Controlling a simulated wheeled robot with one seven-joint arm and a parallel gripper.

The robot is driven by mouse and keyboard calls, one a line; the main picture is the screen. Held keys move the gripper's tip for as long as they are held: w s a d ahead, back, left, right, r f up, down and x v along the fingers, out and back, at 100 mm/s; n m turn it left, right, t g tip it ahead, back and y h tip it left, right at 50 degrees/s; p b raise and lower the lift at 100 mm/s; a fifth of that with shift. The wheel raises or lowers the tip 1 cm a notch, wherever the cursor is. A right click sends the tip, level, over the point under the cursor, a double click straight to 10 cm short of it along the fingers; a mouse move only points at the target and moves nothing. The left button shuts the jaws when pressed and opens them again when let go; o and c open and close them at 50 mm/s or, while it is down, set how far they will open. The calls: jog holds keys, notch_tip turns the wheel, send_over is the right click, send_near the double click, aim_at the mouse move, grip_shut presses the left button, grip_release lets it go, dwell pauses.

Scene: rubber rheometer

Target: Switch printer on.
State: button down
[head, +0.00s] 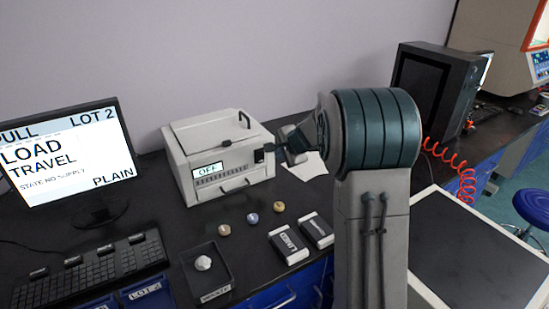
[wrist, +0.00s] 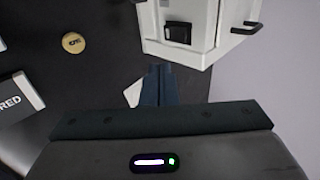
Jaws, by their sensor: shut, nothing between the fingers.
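The printer (head: 222,165) is a white box on the dark bench, and its small front display reads OFF. Its black switch (head: 259,156) sits at the right end of the front face. In the wrist view the printer (wrist: 198,50) is at the top, with the switch (wrist: 178,32) on its near face. My gripper (head: 272,148) is shut and empty, its fingertips close to the switch at its right in the head view. In the wrist view my gripper (wrist: 159,70) points toward the printer, a little below and left of the switch. Contact cannot be told.
A monitor (head: 62,160) and keyboard (head: 85,272) stand at left. A waste tray (head: 222,290), several small round pieces and two labelled boxes (head: 289,246) lie in front of the printer. White paper (head: 308,166) lies to its right. A black computer tower (head: 436,88) stands farther right.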

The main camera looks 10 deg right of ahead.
jog(key=f+b, duration=0.1)
jog(key=b, duration=0.2)
jog(key=s+f+t+b, duration=0.1)
jog(key=b, duration=0.2)
jog(key=f+b, duration=0.1)
jog(key=b, duration=0.2)
jog(key=shift+s+d+t+y, duration=0.25)
jog(key=shift+d+t+y, duration=0.05)
jog(key=shift+d, duration=0.05)
jog(key=shift+a, duration=0.1)
send_near(262, 162)
notch_tip(262, 162, down, 3)
jog(key=shift+w+a+f+p, duration=0.1)
jog(key=shift+w+a+p, duration=0.2)
jog(key=shift+w, duration=0.5)
jog(key=shift+w+a+f+p, duration=0.15)
jog(key=shift+w+a, duration=0.15)
jog(key=shift+w, duration=0.5)
jog(key=shift+w+a+p, duration=0.25)
jog(key=shift+w+a, duration=0.05)
jog(key=shift+w, duration=0.55)
jog(key=shift+f, duration=0.1)
